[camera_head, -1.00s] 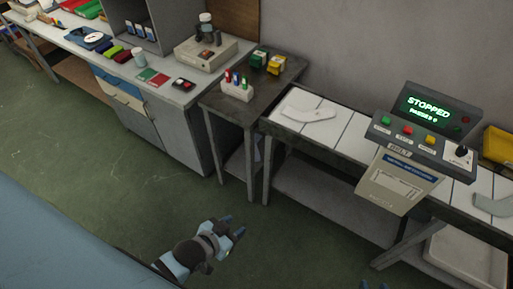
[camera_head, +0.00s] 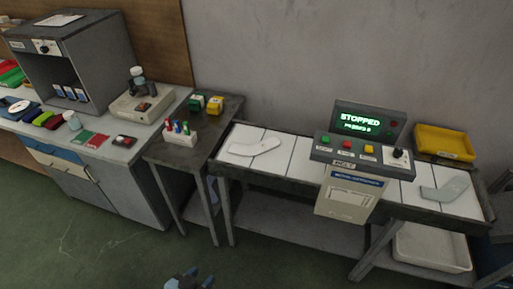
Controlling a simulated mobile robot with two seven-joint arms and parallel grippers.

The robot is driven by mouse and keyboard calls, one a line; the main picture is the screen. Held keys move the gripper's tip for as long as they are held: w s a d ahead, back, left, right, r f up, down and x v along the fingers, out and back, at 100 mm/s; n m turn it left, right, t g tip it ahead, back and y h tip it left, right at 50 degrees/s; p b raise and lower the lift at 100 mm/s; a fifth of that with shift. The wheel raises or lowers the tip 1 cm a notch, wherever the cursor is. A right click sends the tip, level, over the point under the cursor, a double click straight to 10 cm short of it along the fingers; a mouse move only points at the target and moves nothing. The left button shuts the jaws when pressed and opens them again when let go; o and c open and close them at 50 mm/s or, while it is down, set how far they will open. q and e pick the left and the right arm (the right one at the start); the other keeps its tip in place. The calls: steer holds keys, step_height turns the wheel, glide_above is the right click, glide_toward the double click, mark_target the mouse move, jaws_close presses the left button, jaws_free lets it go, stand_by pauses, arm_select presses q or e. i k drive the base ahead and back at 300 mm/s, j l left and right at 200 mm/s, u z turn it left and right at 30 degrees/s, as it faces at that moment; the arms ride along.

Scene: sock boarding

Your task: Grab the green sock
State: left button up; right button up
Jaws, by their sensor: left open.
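Several small folded cloth-like bundles lie in a row on the left bench, among them a green one (camera_head: 43,118), with a maroon one and a dark blue one (camera_head: 56,123) beside it. They are small here, and I cannot tell for sure which thing is the green sock. My left gripper (camera_head: 192,280) is open at the bottom edge, low over the floor and well away from the bench. Only its tips show, with nothing visible between them. My right gripper is not in view.
A dark side table (camera_head: 226,112) with a pen holder (camera_head: 181,136) stands between the left bench and the conveyor (camera_head: 278,162). A yellow bin (camera_head: 445,143) is at right. Green floor lies clear in front.

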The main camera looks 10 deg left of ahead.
mark_target(454, 188)
steer(key=z, duration=1.25)
steer(key=i+u, duration=0.45)
steer(key=i, duration=0.15)
steer(key=i+l+u, duration=0.15)
steer(key=i+u, duration=0.25)
steer(key=i, duration=0.2)
